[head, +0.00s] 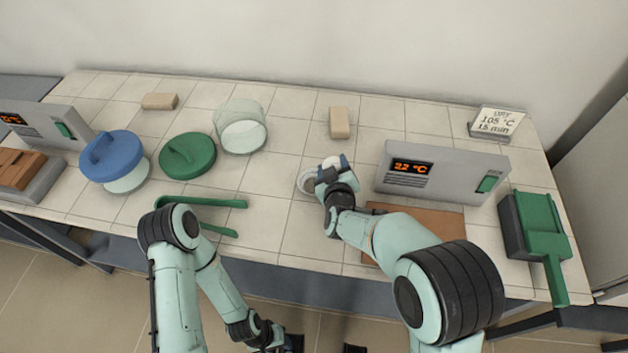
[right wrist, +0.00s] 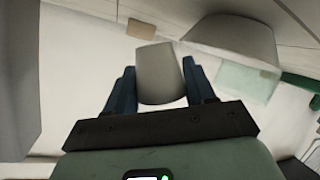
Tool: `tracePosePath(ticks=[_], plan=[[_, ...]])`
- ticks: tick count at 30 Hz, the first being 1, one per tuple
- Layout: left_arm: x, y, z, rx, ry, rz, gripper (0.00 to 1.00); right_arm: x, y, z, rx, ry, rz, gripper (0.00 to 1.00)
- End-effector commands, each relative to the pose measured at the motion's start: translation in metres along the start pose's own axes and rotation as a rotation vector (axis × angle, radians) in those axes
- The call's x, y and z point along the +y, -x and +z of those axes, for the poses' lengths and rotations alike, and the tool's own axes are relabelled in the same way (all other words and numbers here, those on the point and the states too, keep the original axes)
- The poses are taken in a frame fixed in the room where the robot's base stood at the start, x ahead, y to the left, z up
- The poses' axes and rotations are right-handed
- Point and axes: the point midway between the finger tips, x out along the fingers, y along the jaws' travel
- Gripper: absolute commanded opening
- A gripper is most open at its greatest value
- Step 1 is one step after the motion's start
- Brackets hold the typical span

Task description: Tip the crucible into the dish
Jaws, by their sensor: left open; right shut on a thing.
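My right gripper (head: 335,172) is shut on a small white crucible (head: 331,162) above the table. In the right wrist view the crucible (right wrist: 160,72) sits between the two blue fingers (right wrist: 162,88), looking slightly tilted; its contents are not visible. A pale round dish (head: 307,181) lies on the tiles just left of the right gripper, partly hidden by it. My left gripper (head: 288,343) is open and low at the bottom edge of the head view, away from the table top and only partly in view.
A furnace (head: 440,172) reading 22 °C stands right of the gripper, behind a brown board (head: 414,208). A beige block (head: 339,122) lies behind. A glass jar (head: 241,127), green lid (head: 188,156), blue-lidded vessel (head: 111,158) and green tongs (head: 222,203) are to the left.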

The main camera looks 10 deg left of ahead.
Motion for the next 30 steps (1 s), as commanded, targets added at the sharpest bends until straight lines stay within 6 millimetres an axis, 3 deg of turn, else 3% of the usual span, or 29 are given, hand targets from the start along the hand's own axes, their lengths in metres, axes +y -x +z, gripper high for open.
tracePosePath(ticks=[15,30], plan=[[-0.017,-0.048,-0.002,-0.013,0.005,-0.005,0.43,0.009,-0.007,0.016,0.001,-0.268,-0.108,0.23],[-0.023,-0.059,-0.004,-0.012,0.013,-0.013,0.43,0.011,-0.007,0.016,0.000,-0.320,-0.131,0.23]])
